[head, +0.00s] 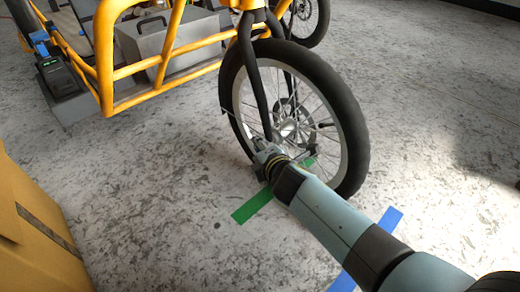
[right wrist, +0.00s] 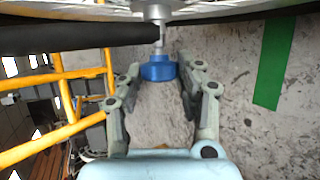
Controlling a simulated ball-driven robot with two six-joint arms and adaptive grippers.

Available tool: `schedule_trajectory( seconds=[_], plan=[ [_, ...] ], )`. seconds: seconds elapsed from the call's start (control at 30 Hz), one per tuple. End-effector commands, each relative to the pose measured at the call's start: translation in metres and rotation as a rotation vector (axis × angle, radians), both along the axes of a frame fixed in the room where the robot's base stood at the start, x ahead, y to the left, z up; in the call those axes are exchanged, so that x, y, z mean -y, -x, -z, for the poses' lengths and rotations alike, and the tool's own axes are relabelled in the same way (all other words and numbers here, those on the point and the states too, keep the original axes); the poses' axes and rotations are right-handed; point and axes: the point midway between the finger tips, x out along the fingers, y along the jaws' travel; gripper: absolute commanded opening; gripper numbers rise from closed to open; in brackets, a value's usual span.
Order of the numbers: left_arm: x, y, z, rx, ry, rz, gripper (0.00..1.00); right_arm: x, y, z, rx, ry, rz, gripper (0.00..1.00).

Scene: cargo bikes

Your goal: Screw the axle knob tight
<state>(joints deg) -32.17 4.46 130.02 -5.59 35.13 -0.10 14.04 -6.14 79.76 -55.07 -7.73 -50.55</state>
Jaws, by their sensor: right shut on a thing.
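The axle knob (right wrist: 158,71) is a blue cap in the right wrist view, at the end of a grey axle piece at the wheel hub. My right gripper (right wrist: 158,72) has one finger on each side of it and is shut on it. In the head view my right gripper (head: 265,156) is at the hub side of the front wheel (head: 355,125), and the knob is hidden there behind the gripper. A black fork leg (head: 258,90) runs down to the hub. My left gripper is in neither view.
The orange cargo frame (head: 105,60) holds a grey box (head: 170,45) behind the wheel. A cardboard box (head: 30,230) stands at the lower left. Green tape (head: 252,206) and blue tape (head: 390,219) lie on the floor. The floor right of the wheel is clear.

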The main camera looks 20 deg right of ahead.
Motion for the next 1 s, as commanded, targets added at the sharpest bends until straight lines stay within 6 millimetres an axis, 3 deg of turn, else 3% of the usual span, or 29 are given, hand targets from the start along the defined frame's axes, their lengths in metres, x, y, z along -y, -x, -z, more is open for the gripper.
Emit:
schedule_trajectory(
  seconds=[0.07,0.1,0.27,0.57,1.0],
  plan=[
    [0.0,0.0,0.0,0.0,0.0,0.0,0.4,0.0,0.0,0.001,-0.001,-0.001,0.0,0.03],
    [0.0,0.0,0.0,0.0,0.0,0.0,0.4,0.0,0.0,0.001,-0.001,-0.001,0.0,0.39],
    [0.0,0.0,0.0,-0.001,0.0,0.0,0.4,0.0,0.0,0.0,-0.001,0.0,0.0,0.59],
    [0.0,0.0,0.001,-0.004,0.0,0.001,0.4,0.0,0.003,-0.001,-0.001,0.0,0.0,0.59],
    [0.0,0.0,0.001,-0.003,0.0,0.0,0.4,-0.006,0.061,-0.028,-0.002,-0.002,0.0,0.59]
  ],
)
